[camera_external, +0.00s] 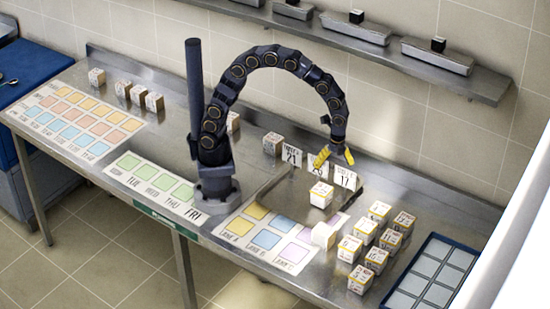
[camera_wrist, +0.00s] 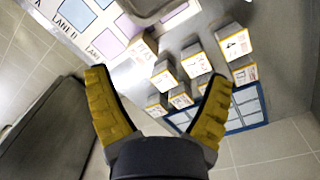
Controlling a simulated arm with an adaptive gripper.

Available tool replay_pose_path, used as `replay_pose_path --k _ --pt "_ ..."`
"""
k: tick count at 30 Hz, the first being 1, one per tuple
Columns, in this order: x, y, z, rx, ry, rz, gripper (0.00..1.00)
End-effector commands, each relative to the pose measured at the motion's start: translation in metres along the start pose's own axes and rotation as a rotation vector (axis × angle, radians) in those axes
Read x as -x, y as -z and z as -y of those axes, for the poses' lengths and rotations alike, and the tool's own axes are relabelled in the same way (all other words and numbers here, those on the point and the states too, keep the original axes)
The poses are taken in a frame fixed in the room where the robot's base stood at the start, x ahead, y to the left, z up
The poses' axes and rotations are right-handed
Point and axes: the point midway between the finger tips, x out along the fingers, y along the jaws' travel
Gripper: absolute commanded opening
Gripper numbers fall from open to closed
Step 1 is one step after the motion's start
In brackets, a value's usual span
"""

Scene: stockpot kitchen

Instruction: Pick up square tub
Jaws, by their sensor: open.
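Several white square tubs with yellow rims and printed labels stand in a cluster (camera_external: 379,212) at the right of the steel counter. A lone labelled tub (camera_external: 321,194) stands left of them, below my gripper in the picture. A plain whitish block or tub (camera_external: 323,235) stands nearer the front. I cannot tell which tub is meant. My gripper (camera_external: 335,158) hangs above the counter near the upright cards, its yellow fingers spread and empty. In the wrist view the open fingers (camera_wrist: 155,80) point toward several tubs (camera_wrist: 164,75), with one tub (camera_wrist: 143,47) between and beyond the fingertips.
Numbered upright cards (camera_external: 291,156) stand behind the lone tub. A blue-framed tray (camera_external: 434,271) lies right of the cluster. Coloured lane cards (camera_external: 238,227) lie at the front. More blocks (camera_external: 97,77) stand at the far left. A shelf with lidded pans (camera_external: 437,56) runs along the wall.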

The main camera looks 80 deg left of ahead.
Motion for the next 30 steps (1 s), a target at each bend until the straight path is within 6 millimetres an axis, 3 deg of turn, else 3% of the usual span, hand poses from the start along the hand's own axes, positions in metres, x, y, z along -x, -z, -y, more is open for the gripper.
replay_pose_path --k 1,6,12,17,30 --pt "-0.016 0.022 0.008 -0.106 0.001 0.003 0.82" --pt "-0.067 0.089 0.025 -0.457 0.027 0.004 0.82" --pt "-0.113 0.14 0.028 -0.742 0.051 0.009 0.82" --pt "-0.128 0.154 0.027 -0.831 0.061 0.011 0.82" --pt "-0.172 0.16 0.028 -0.837 0.06 0.012 0.82"
